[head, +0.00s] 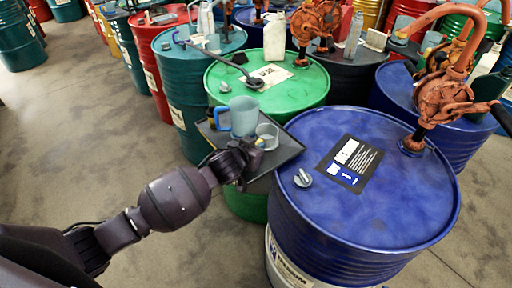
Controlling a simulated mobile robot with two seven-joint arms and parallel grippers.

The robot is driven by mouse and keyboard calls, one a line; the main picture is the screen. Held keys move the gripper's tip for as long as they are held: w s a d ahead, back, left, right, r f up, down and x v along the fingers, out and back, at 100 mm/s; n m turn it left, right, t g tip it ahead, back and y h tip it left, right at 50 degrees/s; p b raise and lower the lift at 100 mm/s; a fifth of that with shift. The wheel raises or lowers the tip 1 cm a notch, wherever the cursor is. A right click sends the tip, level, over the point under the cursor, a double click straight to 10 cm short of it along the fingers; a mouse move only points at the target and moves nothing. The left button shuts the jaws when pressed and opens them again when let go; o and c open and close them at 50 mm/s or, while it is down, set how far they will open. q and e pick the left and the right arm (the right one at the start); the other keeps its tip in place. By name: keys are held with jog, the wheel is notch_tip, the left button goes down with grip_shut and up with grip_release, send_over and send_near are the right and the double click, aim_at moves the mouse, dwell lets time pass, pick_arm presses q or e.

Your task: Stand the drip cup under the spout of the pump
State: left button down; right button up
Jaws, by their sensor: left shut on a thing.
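A small clear cup (268,131), which looks like the drip cup, is over the dark tray (286,152). My left gripper (257,144) is shut on its near side; the fingers are small and partly hidden. I cannot tell whether the cup touches the tray. The rust-orange pump (442,102) stands on the right rear of the near blue drum (318,211), with a curved pipe rising above it. Its spout cannot be made out clearly near the right edge. My right gripper is not in view.
A translucent blue jug (243,115) stands on the tray beside the cup. The blue drum's lid carries a grey cap (303,178) and a dark label sheet (349,164). A green drum (311,86) stands behind. Bare floor lies at left.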

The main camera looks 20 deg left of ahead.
pick_arm(q)
jog(key=shift+f, duration=0.1)
jog(key=c, duration=1.1)
grip_release()
jog(key=shift+o, duration=0.2)
jog(key=shift+r, duration=0.2)
jog(key=v, duration=1.2)
jog(key=shift+p, duration=0.35)
